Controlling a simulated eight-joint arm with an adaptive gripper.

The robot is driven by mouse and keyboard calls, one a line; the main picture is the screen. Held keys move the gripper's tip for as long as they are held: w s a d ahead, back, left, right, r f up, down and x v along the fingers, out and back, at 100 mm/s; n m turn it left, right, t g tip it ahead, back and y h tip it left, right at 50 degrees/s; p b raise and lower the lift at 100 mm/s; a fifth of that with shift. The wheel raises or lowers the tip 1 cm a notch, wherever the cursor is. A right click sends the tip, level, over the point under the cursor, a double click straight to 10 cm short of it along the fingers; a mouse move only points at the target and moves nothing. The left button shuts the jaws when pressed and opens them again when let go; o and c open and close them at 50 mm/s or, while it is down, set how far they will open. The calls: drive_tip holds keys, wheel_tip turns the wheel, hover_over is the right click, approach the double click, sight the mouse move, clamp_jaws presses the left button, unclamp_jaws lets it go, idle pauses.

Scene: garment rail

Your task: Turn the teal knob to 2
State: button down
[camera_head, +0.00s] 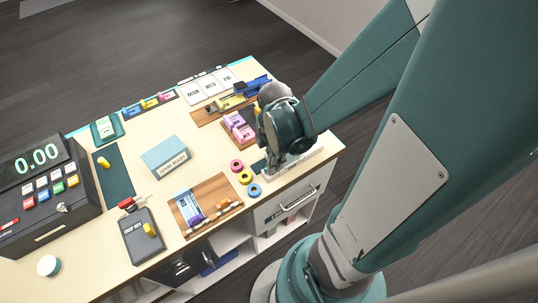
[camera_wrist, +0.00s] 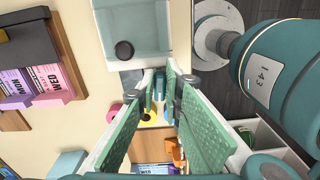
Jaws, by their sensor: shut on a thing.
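My gripper (camera_wrist: 168,82) has its two green-padded fingers drawn together at the tips, over the edge of a pale panel. A small piece of the teal knob (camera_wrist: 158,84) shows between the fingertips in the wrist view; most of it is hidden. In the head view my gripper (camera_head: 283,158) is low over the white-edged panel (camera_head: 308,160) at the counter's right end and hides the knob. I cannot read the knob's setting or its numbers.
Pink, yellow and blue rings (camera_head: 254,190) lie just left of the panel. Pink boxes (camera_head: 238,127) stand on a tray behind them. A wooden board (camera_head: 205,207) lies at the front edge. A teal box (camera_head: 165,157) and a register (camera_head: 45,190) stand farther left.

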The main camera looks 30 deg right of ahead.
drive_tip(key=m+b, duration=0.1)
drive_tip(key=m, duration=0.3)
drive_tip(key=shift+s, duration=0.2)
drive_tip(key=m, duration=0.2)
drive_tip(key=m+b, duration=0.1)
drive_tip(key=m, duration=0.1)
drive_tip(key=shift+s+a+m, duration=0.2)
drive_tip(key=shift+m, duration=0.1)
drive_tip(key=m, duration=0.3)
drive_tip(key=m+b, duration=0.1)
drive_tip(key=shift+s+a+m, duration=0.1)
drive_tip(key=shift+a+m, duration=0.15)
drive_tip(key=shift+m, duration=0.05)
drive_tip(key=m, duration=0.4)
drive_tip(key=shift+a+b, duration=0.2)
drive_tip(key=shift+b, duration=0.15)
drive_tip(key=m, duration=0.4)
drive_tip(key=shift+a, duration=0.2)
drive_tip(key=m, duration=0.2)
drive_tip(key=m+b, duration=0.1)
drive_tip(key=m, duration=0.1)
drive_tip(key=shift+w+a+m, duration=0.2)
drive_tip(key=shift+m, duration=0.1)
drive_tip(key=m, duration=0.4)
drive_tip(key=shift+w+a+m, duration=0.1)
drive_tip(key=shift+w+m, duration=0.1)
drive_tip(key=shift+m, duration=0.1)
drive_tip(key=m, duration=0.4)
drive_tip(key=shift+w+b, duration=0.2)
drive_tip(key=shift+b, duration=0.15)
